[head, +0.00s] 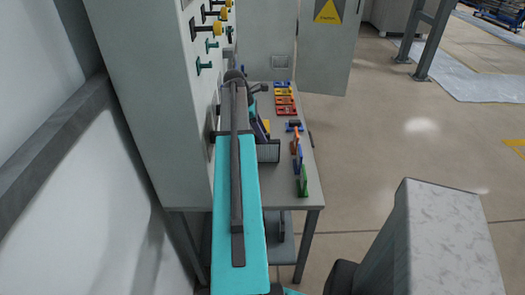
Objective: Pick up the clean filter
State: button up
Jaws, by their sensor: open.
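Red, orange and yellow pieces (285,103) lie at the table's far end. Blue, orange and green hand tools (299,165) line its right edge. A tall grey cabinet (165,100) with coloured knobs stands close on the left. The floor (400,130) right of the table is clear.

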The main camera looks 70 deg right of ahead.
aim_at(263, 148)
jog(key=shift+f, duration=0.15)
jog(key=shift+p+x, duration=1.15)
jog(key=shift+x, duration=1.4)
grip_shut()
